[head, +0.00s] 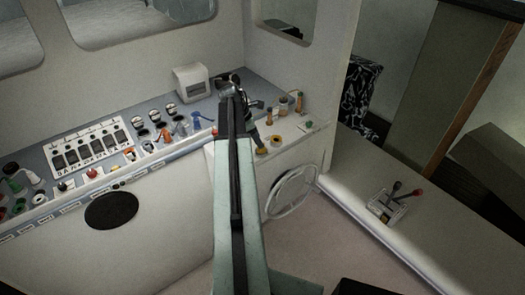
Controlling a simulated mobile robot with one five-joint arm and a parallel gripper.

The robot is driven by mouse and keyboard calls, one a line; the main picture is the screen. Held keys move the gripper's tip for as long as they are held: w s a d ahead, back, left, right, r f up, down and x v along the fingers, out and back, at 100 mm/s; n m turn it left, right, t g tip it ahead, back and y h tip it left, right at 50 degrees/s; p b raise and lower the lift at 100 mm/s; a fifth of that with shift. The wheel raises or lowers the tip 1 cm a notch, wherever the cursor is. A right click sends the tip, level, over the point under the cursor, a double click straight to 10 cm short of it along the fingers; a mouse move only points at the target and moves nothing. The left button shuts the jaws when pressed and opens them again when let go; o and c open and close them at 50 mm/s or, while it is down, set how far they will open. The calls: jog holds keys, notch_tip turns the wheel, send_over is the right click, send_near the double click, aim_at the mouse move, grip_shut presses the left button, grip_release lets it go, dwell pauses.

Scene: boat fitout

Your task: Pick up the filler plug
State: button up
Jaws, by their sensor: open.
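My arm reaches up the middle of the head view to the light counter at the right end of the console. My gripper (259,147) points down there, largely hidden behind my own arm, with its jaws open. A small yellow round piece (262,151) is right at the gripper's tip; I cannot tell whether they touch. Nothing is visibly held.
Small orange-topped upright pieces (299,101) stand behind on the counter. The console with a switch panel (88,147) and several levers and knobs runs left. A white steering wheel (292,191) is below the counter. A lever box (387,206) sits on the right ledge. The floor (325,240) is clear.

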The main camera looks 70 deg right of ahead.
jog(key=b+x, duration=0.4)
jog(key=x, duration=0.1)
jog(key=shift+w+d+f, duration=0.1)
jog(key=shift+d, duration=0.25)
jog(key=shift+r, duration=0.2)
grip_shut()
jog(key=shift+r+p, duration=0.55)
jog(key=shift+r, duration=0.05)
jog(key=r+p, duration=0.3)
jog(key=shift+a, duration=0.25)
jog(key=s+a, duration=0.7)
jog(key=a, duration=0.6)
jog(key=shift+s+a+r+p, duration=0.2)
jog(key=shift+a+r+p, duration=0.1)
jog(key=shift+r+p, duration=0.1)
